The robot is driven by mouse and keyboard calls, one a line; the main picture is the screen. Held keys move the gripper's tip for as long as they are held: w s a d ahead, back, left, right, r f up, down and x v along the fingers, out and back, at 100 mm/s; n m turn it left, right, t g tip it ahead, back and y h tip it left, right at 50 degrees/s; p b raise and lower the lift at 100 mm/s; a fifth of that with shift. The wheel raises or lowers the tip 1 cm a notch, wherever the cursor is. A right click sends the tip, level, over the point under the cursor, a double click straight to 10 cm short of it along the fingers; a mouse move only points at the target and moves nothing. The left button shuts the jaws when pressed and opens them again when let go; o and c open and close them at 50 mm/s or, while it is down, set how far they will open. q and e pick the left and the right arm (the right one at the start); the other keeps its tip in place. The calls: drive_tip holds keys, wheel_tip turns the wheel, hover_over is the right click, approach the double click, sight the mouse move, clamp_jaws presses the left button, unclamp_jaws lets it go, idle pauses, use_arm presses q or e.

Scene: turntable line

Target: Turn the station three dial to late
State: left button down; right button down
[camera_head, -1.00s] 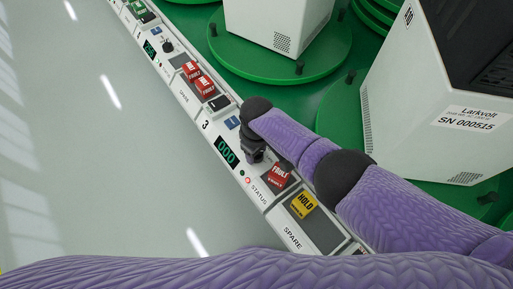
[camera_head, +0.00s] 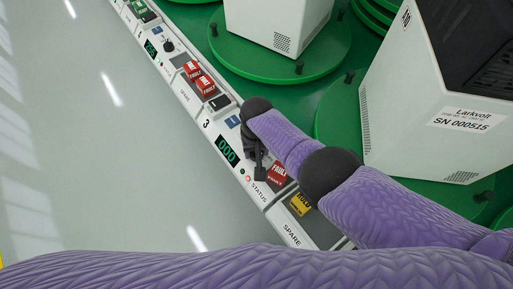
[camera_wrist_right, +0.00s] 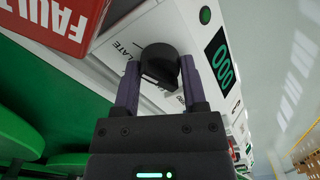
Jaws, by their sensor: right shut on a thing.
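The station three dial is a black round knob (camera_wrist_right: 158,62) in the right wrist view, on a white panel with the printed word LATE (camera_wrist_right: 122,48) beside it. My right gripper (camera_wrist_right: 160,80) has a finger on each side of the knob and is shut on it. In the head view my right gripper (camera_head: 256,160) is over the panel beside the station 3 display, and it hides the dial there. The green display (camera_head: 227,151) reads 000, and it also shows in the right wrist view (camera_wrist_right: 222,62). My left gripper is not in view.
A red FAULT block (camera_head: 279,172) sits close to my right gripper, with a yellow HOLD block (camera_head: 301,204) below it. More red blocks (camera_head: 199,78) stand up the line. White machines (camera_head: 425,120) on green turntables lie right. The left floor is clear.

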idle(0.5)
drive_tip(key=shift+c, duration=0.7)
unclamp_jaws()
wheel_tip(320, 180, up, 10)
drive_tip(key=p, duration=0.8)
